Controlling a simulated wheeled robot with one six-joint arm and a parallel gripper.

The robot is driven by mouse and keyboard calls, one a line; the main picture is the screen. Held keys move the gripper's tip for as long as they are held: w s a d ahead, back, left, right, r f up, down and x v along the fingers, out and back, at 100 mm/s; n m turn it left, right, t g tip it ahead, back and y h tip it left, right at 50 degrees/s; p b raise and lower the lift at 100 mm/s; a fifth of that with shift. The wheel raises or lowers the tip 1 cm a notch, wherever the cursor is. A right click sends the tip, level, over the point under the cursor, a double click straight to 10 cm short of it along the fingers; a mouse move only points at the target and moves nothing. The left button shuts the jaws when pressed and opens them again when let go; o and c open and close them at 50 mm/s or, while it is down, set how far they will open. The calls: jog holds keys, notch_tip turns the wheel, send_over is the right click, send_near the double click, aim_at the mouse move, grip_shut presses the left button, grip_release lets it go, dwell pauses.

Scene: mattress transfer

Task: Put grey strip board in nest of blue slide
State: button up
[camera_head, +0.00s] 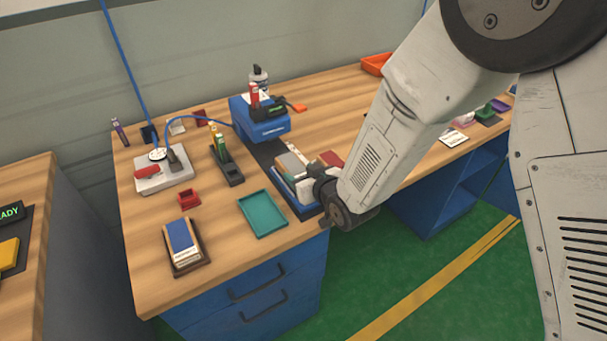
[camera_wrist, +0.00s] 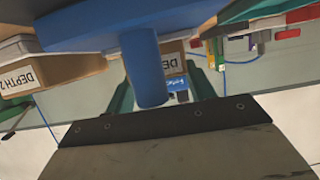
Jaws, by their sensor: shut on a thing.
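The blue slide (camera_head: 284,185) sits on a dark rail in front of the blue machine (camera_head: 262,120). A grey flat piece (camera_head: 291,163), which looks like the grey strip board, lies on top at the slide; I cannot tell whether it is seated in a nest. My gripper (camera_head: 318,183) reaches in from the right at the slide, its fingers mostly hidden in the head view. In the wrist view a round blue handle (camera_wrist: 150,75) stands between my green fingers (camera_wrist: 163,95), and my gripper is shut on it. It appears to belong to the slide.
A teal tray (camera_head: 262,214), red block (camera_head: 188,198) and card holder (camera_head: 184,249) stand left of the slide. A grey fixture (camera_head: 162,178) and green-topped holder (camera_head: 225,166) are behind. A red piece (camera_head: 331,158) is close beside my wrist. Bare wood lies near the front left.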

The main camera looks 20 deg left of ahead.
jog(key=o, duration=1)
jog(key=shift+s+d+f, duration=0.2)
jog(key=shift+f, duration=0.2)
jog(key=shift+s+d+f, duration=0.15)
jog(key=shift+f, duration=0.2)
jog(key=shift+o, duration=0.2)
jog(key=shift+r, duration=0.45)
jog(key=r+v, duration=0.1)
jog(key=v, duration=1)
jog(key=shift+r, duration=0.15)
jog(key=shift+d, duration=0.15)
